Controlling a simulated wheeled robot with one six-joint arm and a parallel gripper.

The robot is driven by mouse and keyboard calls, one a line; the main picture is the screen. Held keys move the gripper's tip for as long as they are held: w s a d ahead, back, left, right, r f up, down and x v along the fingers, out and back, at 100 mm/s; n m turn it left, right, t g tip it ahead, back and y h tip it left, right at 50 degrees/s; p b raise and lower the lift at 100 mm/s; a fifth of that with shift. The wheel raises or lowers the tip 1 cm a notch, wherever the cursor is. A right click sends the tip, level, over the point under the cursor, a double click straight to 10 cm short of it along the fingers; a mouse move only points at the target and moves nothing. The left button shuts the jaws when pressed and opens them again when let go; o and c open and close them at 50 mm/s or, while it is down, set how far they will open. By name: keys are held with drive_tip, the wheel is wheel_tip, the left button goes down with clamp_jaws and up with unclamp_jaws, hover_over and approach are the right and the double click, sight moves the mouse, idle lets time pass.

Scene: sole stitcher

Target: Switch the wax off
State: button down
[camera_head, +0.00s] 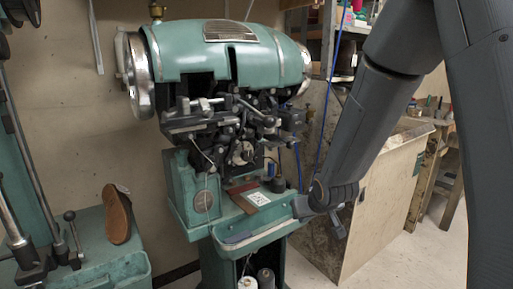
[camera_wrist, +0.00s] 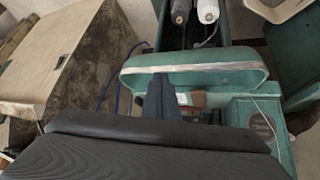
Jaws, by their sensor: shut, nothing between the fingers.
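The green sole stitcher (camera_head: 225,55) stands in the middle of the head view. A white label (camera_head: 257,198) sits on its lower front, beside a dark red-brown piece (camera_head: 240,196). I cannot make out which part is the wax switch.
A plywood box (camera_head: 375,195) stands right of the machine; it also shows in the wrist view (camera_wrist: 45,50). Thread spools (camera_head: 265,278) sit below the tray. A shoe sole (camera_head: 117,213) stands on the green machine at left. Open floor lies at the lower right.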

drive_tip(key=s+d+f+m+g+b, duration=0.1)
drive_tip(key=s+g, duration=0.3)
drive_tip(key=s, duration=0.8)
drive_tip(key=s+d+m+g+h+b, duration=0.1)
drive_tip(key=s+d+g, duration=0.2)
drive_tip(key=s, duration=1)
drive_tip(key=shift+d+f+g+b, duration=0.3)
drive_tip(key=shift+d+f+g, duration=0.05)
drive_tip(key=shift+g, duration=0.05)
drive_tip(key=shift+s, duration=0.15)
